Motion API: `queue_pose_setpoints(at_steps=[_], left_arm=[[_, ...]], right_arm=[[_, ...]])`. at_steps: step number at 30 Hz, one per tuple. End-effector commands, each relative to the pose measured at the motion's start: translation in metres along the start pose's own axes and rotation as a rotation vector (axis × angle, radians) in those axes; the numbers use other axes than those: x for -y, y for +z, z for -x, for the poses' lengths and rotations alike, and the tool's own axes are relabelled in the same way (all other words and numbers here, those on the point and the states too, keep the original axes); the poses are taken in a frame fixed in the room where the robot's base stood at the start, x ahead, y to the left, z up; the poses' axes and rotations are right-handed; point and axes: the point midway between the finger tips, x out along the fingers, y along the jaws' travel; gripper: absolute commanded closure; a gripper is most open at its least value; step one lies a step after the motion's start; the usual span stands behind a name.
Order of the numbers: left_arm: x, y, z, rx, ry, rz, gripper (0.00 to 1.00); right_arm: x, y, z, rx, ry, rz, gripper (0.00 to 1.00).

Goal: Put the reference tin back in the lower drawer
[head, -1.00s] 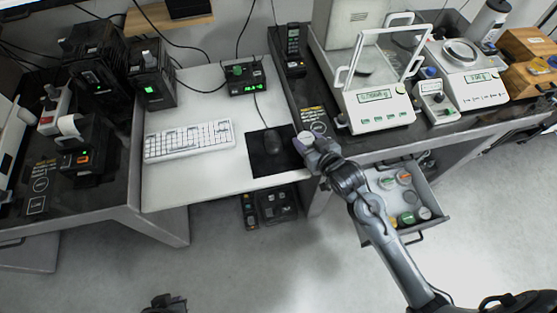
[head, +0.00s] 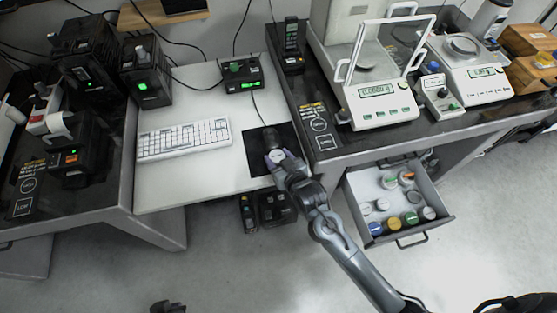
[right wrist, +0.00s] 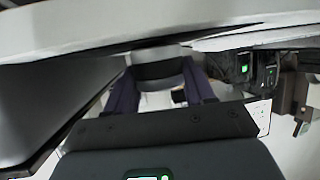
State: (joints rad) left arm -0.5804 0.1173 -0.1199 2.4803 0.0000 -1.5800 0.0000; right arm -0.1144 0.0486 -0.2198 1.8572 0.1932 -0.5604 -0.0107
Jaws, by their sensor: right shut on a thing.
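My right gripper (head: 277,160) is shut on a small tin with a pale lid (head: 277,156), over the front edge of the white desk by the black mouse pad. In the right wrist view the purple fingers (right wrist: 160,88) stand on both sides of the grey tin (right wrist: 156,67). An open drawer (head: 436,207) under the right-hand bench holds several small tins and jars with white, green, orange, blue and yellow lids. The right gripper is left of the drawer and higher in the picture. Only a dark bit of what seems my left gripper (head: 168,307) shows at the bottom edge.
The mouse pad (head: 257,160) and a keyboard (head: 184,138) lie on the white desk (head: 200,185). A balance with a glass shield (head: 375,100) and a second scale (head: 468,72) stand on the right bench. Floor before the drawer is clear, except for my right arm.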

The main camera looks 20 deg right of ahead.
Motion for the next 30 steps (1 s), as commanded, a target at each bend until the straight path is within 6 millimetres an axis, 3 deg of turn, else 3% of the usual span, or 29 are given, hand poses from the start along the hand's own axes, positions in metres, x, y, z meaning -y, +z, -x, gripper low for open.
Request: queue_pose_setpoints(at_steps=[13, 14, 18, 30], left_arm=[[-0.0007, 0.0002, -0.0011, 0.000, 0.002, 0.002, 1.00], [-0.0006, 0.0002, -0.0012, 0.000, 0.002, 0.002, 1.00], [0.0000, 0.0004, -0.0012, 0.000, 0.000, -0.001, 1.00], [0.0019, 0.0007, -0.0010, 0.001, -0.006, -0.008, 1.00]], right_arm=[[-0.0003, 0.0059, -0.0025, -0.001, 0.000, -0.001, 0.78], [-0.0003, 0.0061, -0.0025, -0.001, 0.000, -0.001, 0.44], [-0.0003, 0.0059, -0.0024, -0.001, 0.000, -0.001, 0.22], [-0.0003, 0.0023, 0.0000, -0.002, 0.000, -0.001, 0.21]])
